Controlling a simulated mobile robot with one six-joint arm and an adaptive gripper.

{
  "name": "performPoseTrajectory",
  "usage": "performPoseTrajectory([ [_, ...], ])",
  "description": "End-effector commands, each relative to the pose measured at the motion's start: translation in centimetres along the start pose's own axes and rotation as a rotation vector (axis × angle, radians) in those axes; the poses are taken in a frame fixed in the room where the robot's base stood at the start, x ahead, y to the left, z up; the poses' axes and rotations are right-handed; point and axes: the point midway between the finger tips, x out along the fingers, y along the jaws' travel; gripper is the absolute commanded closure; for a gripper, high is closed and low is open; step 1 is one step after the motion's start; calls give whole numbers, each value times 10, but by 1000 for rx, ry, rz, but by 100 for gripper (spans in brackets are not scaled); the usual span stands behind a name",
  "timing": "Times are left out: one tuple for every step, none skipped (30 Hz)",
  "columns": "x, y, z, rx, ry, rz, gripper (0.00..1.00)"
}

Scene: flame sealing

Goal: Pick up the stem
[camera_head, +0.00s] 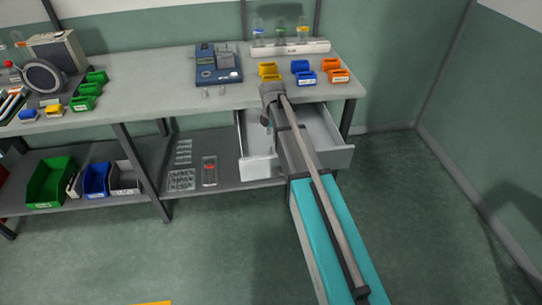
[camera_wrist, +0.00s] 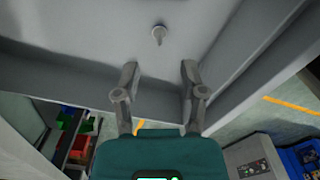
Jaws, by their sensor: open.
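In the head view my arm reaches to the drawer and hides the gripper and stem.
The drawer's walls stand close around my gripper. Above it, the workbench (camera_head: 150,97) holds yellow bins (camera_head: 268,71), blue bins (camera_head: 303,73), orange bins (camera_head: 336,71) and a blue-grey device (camera_head: 218,64). A lower shelf (camera_head: 233,174) runs left of the drawer.

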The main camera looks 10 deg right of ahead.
Motion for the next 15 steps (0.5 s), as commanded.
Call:
performPoseTrajectory([
  [7,0,0,0,0,0,46],
  [9,0,0,0,0,0,46],
  [10,0,0,0,0,0,46],
  [12,0,0,0,0,0,46],
  [12,0,0,0,0,0,46],
  [13,0,0,0,0,0,46],
  [14,0,0,0,0,0,46],
  [14,0,0,0,0,0,46],
  [14,0,0,0,0,0,46],
  [14,0,0,0,0,0,46],
  [14,0,0,0,0,0,46],
  [13,0,0,0,0,0,46],
  [13,0,0,0,0,0,46],
  [13,0,0,0,0,0,46],
  [13,0,0,0,0,0,46],
])
